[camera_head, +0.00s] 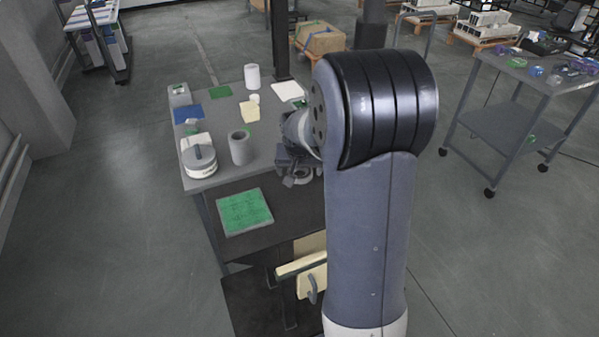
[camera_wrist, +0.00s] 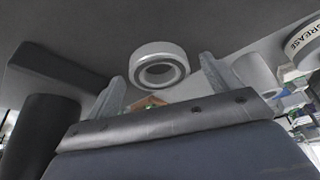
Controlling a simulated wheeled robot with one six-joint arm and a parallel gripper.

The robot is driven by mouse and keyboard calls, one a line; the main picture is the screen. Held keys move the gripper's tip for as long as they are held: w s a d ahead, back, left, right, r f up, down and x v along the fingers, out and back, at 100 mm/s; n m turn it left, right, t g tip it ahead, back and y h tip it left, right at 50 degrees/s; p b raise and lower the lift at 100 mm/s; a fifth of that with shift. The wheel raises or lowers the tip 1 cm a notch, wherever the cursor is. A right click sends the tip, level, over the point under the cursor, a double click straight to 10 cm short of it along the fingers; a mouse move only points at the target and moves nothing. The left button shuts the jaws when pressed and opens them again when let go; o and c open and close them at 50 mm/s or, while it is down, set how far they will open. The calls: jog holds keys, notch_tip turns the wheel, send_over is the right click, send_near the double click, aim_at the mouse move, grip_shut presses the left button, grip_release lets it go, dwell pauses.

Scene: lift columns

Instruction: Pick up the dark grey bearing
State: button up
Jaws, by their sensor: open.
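A grey ring-shaped bearing (camera_wrist: 159,66) lies on the dark table surface in the wrist view, with its open centre showing. In the head view a small part of it (camera_head: 301,178) shows below my gripper, the rest hidden by the gripper and arm. My gripper (camera_head: 291,168) is over the right side of the table. In the wrist view my gripper (camera_wrist: 162,78) is open, with one finger to each side of the bearing in the picture. The fingers look empty. I cannot tell the gap between them and the bearing.
A grey cylinder (camera_head: 239,148) and a grease tin (camera_head: 200,161) stand left of my gripper. A white cup (camera_head: 252,77) stands at the back. A wheeled cart (camera_head: 515,121) is at the right.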

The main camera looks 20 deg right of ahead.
jog(key=c, duration=1.3)
jog(key=shift+o, duration=0.2)
notch_tip(320, 180, up, 11)
jog(key=shift+p, duration=0.45)
